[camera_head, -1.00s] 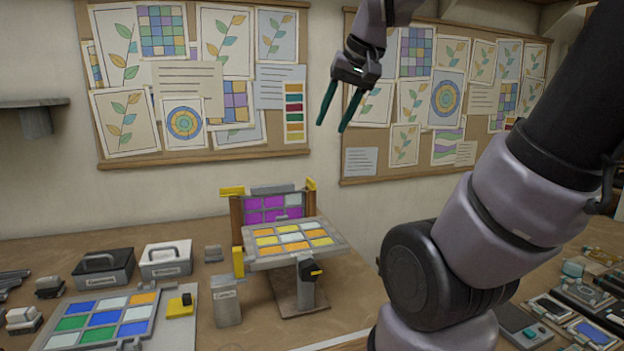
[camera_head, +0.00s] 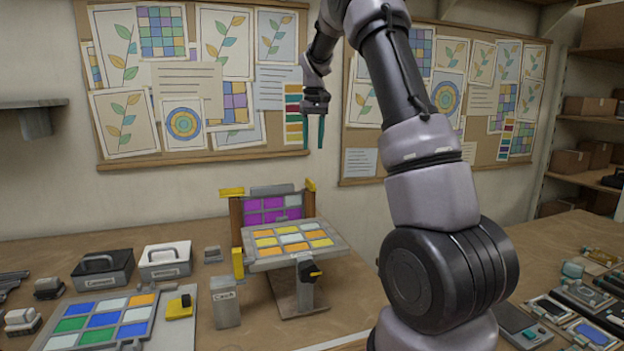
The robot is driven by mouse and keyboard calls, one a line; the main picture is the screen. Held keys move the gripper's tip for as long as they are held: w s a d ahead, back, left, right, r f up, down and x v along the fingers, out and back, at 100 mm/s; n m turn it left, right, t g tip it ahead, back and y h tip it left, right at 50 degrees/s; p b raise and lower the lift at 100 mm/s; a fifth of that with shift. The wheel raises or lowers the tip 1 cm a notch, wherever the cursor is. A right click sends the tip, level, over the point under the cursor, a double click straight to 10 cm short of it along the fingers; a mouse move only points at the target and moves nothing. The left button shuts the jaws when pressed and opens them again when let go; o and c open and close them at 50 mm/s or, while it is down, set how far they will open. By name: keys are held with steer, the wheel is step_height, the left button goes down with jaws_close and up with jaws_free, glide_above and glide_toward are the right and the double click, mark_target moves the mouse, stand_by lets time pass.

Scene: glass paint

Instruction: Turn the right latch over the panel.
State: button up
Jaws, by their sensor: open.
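A wooden stand on the bench holds an upright panel with purple panes (camera_head: 267,207). A short yellow latch (camera_head: 310,185) sits on top of its right post, seen nearly end-on; I cannot tell whether it overlaps the panel. Another yellow latch (camera_head: 231,192) sits on the left post. In front, a grey-framed panel with yellow, orange and white panes (camera_head: 292,241) lies nearly flat. My gripper (camera_head: 314,147) is open and empty, with its teal fingers pointing down, in the air above the right latch and apart from it.
A grey canister (camera_head: 226,304), a yellow block (camera_head: 180,307) and a colored pane board (camera_head: 105,318) stand to the left. Cases (camera_head: 166,260) are behind. Small devices crowd the right bench.

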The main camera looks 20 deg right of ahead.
mark_target(312, 182)
steer(key=f, duration=0.4)
steer(key=w+f, duration=0.1)
steer(key=f, duration=0.7)
steer(key=shift+w+d+f, duration=0.1)
steer(key=shift+w+f, duration=0.25)
jaws_close()
